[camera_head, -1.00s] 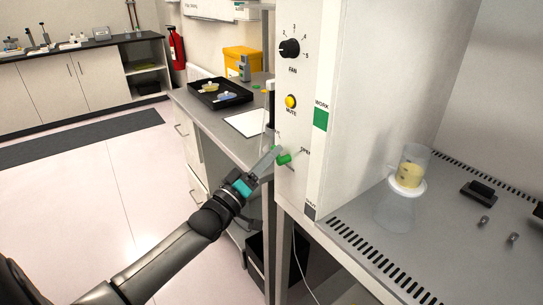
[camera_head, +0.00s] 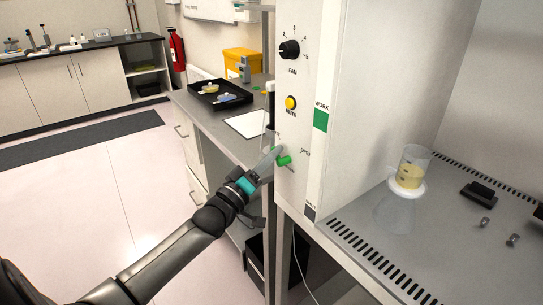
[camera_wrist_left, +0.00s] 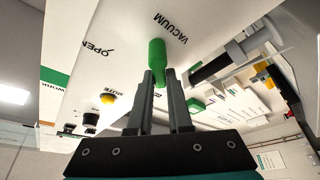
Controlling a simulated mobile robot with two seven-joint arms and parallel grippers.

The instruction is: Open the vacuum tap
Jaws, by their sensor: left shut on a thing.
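The green vacuum tap (camera_head: 284,160) is on the front side panel of the white cabinet, by the word OPEN. In the left wrist view the tap (camera_wrist_left: 157,52) is a green handle near the VACUUM label, with OPEN printed to the left. My left gripper (camera_head: 273,158) reaches it from the lower left. In the wrist view my left gripper's fingers (camera_wrist_left: 159,80) are closed on the handle's near end, which is partly hidden between them. My right gripper is not in view.
Above the tap are the fan knob (camera_head: 289,50) and yellow mute button (camera_head: 291,103). A clear filter vessel with yellow liquid (camera_head: 410,177) stands inside the cabinet. A black tray (camera_head: 219,96) is on the bench behind my arm.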

